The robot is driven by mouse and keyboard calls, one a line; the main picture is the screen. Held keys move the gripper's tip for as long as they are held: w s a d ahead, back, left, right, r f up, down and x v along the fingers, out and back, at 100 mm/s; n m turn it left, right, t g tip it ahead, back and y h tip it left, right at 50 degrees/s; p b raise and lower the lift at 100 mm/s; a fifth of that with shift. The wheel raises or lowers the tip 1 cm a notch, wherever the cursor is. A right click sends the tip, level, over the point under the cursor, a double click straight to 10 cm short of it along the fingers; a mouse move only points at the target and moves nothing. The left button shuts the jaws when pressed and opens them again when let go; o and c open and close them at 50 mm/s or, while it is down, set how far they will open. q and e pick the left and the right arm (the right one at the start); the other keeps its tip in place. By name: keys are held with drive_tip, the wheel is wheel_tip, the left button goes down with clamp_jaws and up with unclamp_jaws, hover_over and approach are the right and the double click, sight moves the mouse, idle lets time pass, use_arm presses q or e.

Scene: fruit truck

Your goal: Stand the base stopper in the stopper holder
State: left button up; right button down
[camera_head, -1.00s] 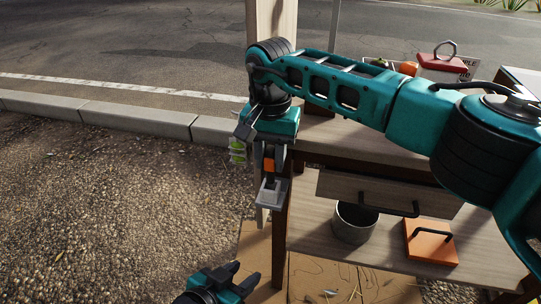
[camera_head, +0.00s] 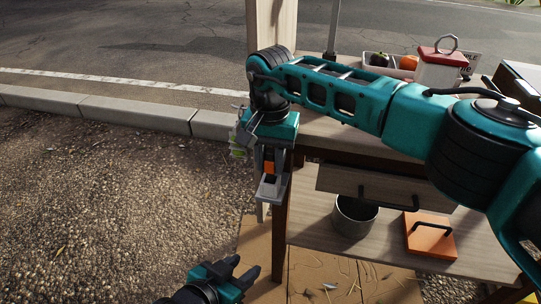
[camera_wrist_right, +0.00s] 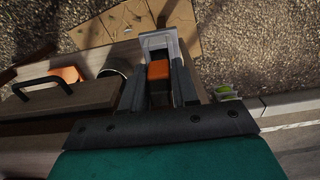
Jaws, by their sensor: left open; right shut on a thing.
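My right gripper (camera_head: 269,170) points down beside the front left table leg (camera_head: 281,222). It is shut on an orange block, which I take as the base stopper (camera_head: 268,167); it also shows between the fingers in the right wrist view (camera_wrist_right: 158,70). A grey bracket-like piece, seemingly the stopper holder (camera_head: 271,188), is directly below the fingertips; it also shows in the right wrist view (camera_wrist_right: 160,40). I cannot tell whether stopper and grey piece touch. The stopper's lower end is hidden. My left gripper (camera_head: 248,267) is open and empty near the bottom.
A wooden drawer (camera_head: 385,188) with a dark handle is above a shelf holding a metal pot (camera_head: 355,213) and an orange lidded box (camera_head: 430,234). A red-lidded container (camera_head: 441,65) stands on the tabletop. A green object (camera_head: 238,146) is left of my right gripper. Gravel lies open leftward.

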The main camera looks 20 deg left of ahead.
drive_tip(key=shift+f, duration=0.95)
drive_tip(key=c, duration=0.8)
unclamp_jaws()
drive_tip(key=shift+s+f, duration=0.1)
drive_tip(key=shift+f, duration=0.05)
wheel_tip(320, 180, up, 12)
drive_tip(key=shift+r, duration=0.25)
